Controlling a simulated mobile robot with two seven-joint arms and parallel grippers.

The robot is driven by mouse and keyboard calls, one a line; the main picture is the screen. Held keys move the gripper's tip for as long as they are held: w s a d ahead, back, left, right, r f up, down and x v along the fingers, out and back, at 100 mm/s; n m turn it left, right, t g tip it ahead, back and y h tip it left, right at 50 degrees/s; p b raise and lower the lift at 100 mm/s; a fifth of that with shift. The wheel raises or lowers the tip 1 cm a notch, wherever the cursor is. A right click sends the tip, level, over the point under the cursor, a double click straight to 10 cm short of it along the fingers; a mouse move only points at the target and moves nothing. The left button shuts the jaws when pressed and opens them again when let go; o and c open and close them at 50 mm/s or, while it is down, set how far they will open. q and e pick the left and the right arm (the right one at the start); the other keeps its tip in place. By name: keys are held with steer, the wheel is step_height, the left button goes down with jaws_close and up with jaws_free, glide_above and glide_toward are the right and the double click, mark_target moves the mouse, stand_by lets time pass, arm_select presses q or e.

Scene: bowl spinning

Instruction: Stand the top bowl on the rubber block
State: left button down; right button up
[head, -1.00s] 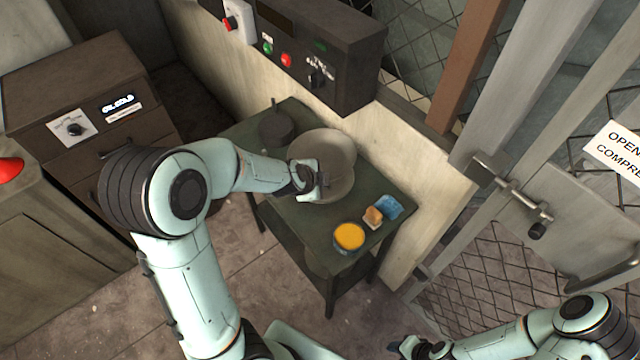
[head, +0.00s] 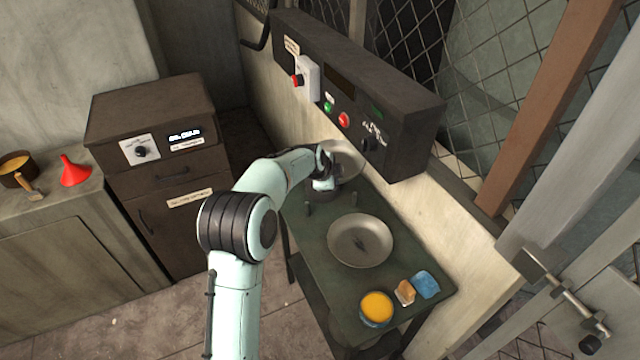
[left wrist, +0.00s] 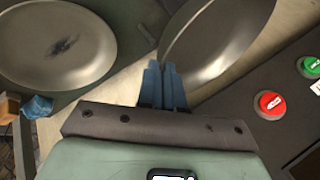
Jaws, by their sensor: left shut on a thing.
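My left gripper (head: 328,168) is shut on the rim of the top bowl (head: 347,160), a grey metal bowl held tilted at the far end of the green table. In the left wrist view the shut fingers (left wrist: 165,85) meet the edge of this bowl (left wrist: 222,38), which is steeply tilted. A second grey bowl (head: 372,241) lies upright on the table, with a dark smudge inside; it also shows in the left wrist view (left wrist: 85,45). My right gripper is out of view.
The green table (head: 310,232) also carries a yellow-topped tin (head: 376,307), a tan sponge or brush (head: 405,292) and a blue cloth (head: 425,284) at its near end. A dark control box (head: 375,100) overhangs close behind the held bowl.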

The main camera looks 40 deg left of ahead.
arm_select(q)
steer(key=shift+n+y, duration=0.4)
steer(key=shift+n, duration=0.1)
steer(key=a, duration=0.5)
steer(key=shift+w+a+r, duration=0.1)
steer(key=shift+a+r, duration=0.05)
steer(key=shift+a, duration=0.25)
step_height(320, 180, down, 10)
steer(key=shift+a, duration=0.3)
steer(key=shift+b, duration=0.3)
steer(key=c, duration=1.4)
jaws_free()
steer(key=shift+o, duration=0.5)
